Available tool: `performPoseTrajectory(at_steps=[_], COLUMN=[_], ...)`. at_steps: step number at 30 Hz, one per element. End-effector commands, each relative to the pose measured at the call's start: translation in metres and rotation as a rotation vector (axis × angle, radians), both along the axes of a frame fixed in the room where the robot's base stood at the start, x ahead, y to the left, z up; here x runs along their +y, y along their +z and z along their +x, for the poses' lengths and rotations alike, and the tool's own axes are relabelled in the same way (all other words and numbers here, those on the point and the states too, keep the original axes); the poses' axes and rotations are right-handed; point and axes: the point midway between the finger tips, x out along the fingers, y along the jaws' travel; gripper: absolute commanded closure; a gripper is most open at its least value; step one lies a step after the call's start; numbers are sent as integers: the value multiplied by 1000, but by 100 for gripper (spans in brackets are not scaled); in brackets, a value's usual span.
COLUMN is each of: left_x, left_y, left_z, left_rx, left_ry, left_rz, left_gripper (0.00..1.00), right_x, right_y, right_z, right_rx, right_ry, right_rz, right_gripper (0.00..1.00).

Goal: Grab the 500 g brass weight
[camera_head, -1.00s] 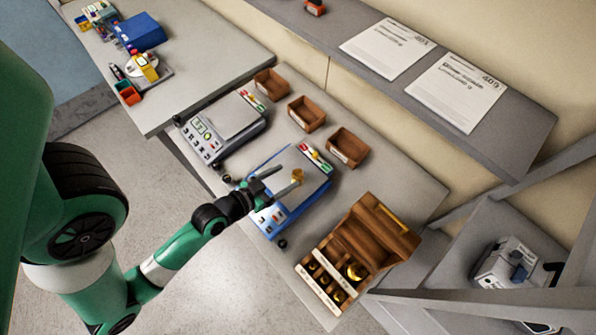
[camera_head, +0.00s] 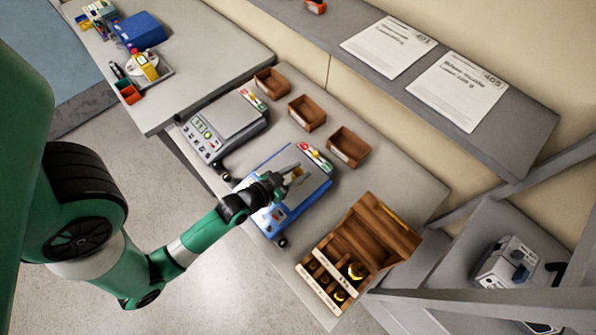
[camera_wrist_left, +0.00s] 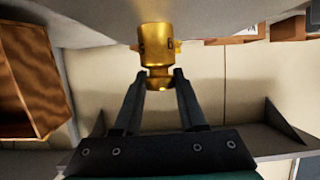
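A brass weight (camera_head: 297,172) stands on the pan of the blue scale (camera_head: 268,222). In the left wrist view the brass weight (camera_wrist_left: 155,42) shows a wide body and a narrower knob; I cannot read its marking. My left gripper (camera_head: 291,173) is over the blue scale, at the weight. In the left wrist view the left gripper (camera_wrist_left: 160,76) is open, its fingertips on either side of the knob with small gaps. More brass weights (camera_head: 356,271) sit in the wooden box (camera_head: 385,232). My right gripper is not in view.
A grey scale (camera_head: 225,122) stands left of the blue one. Three small brown trays (camera_head: 307,113) line the back of the bench. A shelf (camera_head: 510,115) with paper sheets (camera_head: 458,90) overhangs behind. The bench's right back corner is clear.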

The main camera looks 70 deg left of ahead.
Motion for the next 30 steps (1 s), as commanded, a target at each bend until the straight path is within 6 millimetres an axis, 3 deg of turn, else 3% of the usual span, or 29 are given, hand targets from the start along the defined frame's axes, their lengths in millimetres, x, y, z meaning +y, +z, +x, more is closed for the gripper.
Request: performPoseTrajectory(at_steps=[1,6,30], left_x=[0,0,0], left_y=[0,0,0], left_z=[0,0,0], left_rx=[0,0,0], left_ry=[0,0,0], left_rz=[0,0,0], left_gripper=[70,100,100], right_x=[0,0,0], right_y=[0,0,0], right_z=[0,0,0], right_rx=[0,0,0], right_ry=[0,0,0], right_rz=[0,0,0], right_gripper=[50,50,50])
